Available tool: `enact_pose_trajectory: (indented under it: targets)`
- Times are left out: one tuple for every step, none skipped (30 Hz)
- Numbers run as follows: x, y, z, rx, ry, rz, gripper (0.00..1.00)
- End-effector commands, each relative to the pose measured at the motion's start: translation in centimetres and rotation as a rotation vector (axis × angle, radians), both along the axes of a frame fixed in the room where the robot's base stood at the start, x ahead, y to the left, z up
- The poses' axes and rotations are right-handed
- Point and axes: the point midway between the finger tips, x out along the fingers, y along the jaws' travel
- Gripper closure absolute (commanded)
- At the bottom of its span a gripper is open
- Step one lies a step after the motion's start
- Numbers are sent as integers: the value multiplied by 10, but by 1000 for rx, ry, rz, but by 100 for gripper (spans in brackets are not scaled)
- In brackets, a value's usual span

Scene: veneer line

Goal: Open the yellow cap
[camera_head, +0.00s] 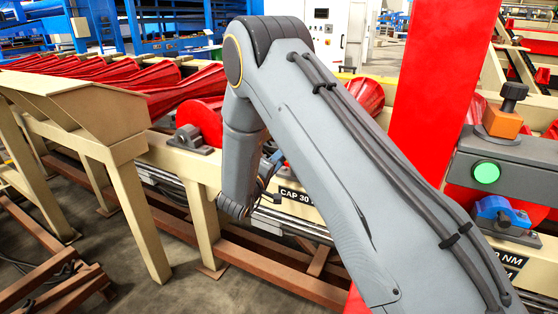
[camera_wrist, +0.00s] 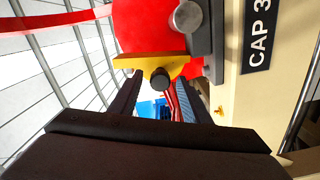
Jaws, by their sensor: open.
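The yellow cap (camera_wrist: 148,64) shows in the wrist view as a bracket-like piece with a dark round knob (camera_wrist: 160,79) at its lower edge, in front of a red rounded body (camera_wrist: 145,28). My gripper (camera_wrist: 162,88) is open; its two dark fingers reach up toward the cap, one on each side of the knob. Nothing is held between them. Whether a finger touches the cap cannot be told. In the head view my arm hides the cap and the fingers.
A "CAP 30" label (camera_wrist: 258,35) is on the cream beam (camera_wrist: 230,95) right of the gripper. A grey bracket (camera_wrist: 203,35) stands close beside the cap. In the head view, an orange block (camera_head: 502,123), green button (camera_head: 486,172) and blue piece (camera_head: 497,211) are at right.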

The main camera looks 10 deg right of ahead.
Motion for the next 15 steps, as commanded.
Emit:
enact_pose_trajectory:
  targets:
    - [-1, 1, 0, 0, 0, 0, 57]
    - [-2, 2, 0, 0, 0, 1, 57]
    - [-5, 4, 0, 0, 0, 1, 57]
    - [-7, 7, -1, 0, 0, 2, 57]
    - [-10, 9, -1, 0, 1, 4, 57]
    - [-15, 14, -1, 0, 2, 5, 57]
    - [-19, 17, -1, 0, 2, 5, 57]
    - [-23, 19, -2, -1, 1, 4, 57]
    - [-28, 24, -1, 0, 0, 5, 57]
    - [-32, 27, -1, 0, 0, 5, 57]
    - [-37, 29, -1, 0, 0, 4, 57]
    - [-42, 33, -2, 0, 0, 4, 57]
    - [-45, 36, -1, 0, 0, 5, 57]
    - [-48, 38, -1, 0, 0, 5, 57]
    - [-52, 40, -1, 0, 1, 4, 57]
